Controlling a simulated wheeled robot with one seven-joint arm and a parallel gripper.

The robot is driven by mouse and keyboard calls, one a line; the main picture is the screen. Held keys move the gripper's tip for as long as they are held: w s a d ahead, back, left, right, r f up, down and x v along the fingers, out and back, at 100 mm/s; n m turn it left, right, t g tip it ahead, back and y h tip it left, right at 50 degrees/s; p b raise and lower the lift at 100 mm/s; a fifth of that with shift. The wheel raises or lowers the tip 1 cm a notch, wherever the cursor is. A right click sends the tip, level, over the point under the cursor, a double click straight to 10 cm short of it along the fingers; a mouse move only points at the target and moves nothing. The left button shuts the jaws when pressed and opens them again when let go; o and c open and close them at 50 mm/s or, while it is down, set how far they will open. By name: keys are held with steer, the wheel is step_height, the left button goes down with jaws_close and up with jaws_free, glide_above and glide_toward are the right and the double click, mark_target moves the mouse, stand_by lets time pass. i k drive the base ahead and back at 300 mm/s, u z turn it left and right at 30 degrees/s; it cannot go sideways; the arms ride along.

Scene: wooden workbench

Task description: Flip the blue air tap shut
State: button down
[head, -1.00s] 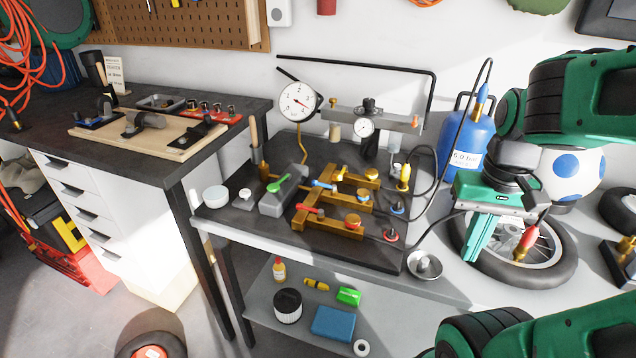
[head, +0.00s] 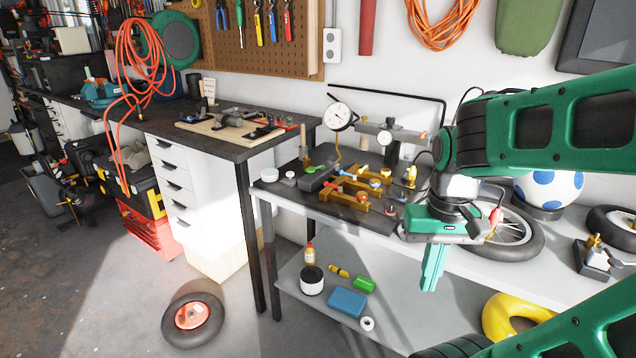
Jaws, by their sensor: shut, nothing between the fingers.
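The brass manifold (head: 346,198) stands on the dark bench top and carries several small taps with coloured handles. The blue tap (head: 347,174) is on its middle branch, between a red-handled tap (head: 331,188) and an upper one. Its handle is small here, so I cannot tell its exact angle. My gripper (head: 430,282) is shut and empty, with its green fingers pointing down. In the picture it is right of and below the manifold, in front of the bench's right side, apart from the tap.
A dial gauge (head: 339,116) stands behind the manifold. The lower shelf (head: 291,278) holds a blue box (head: 347,302) and bottles.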

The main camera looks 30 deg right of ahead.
mark_target(341, 172)
steer(key=u, duration=0.2)
steer(key=k, duration=0.5)
steer(key=u, duration=0.35)
steer(key=i, duration=1.75)
steer(key=z, duration=1.1)
steer(key=i, duration=0.6)
steer(key=z, duration=0.35)
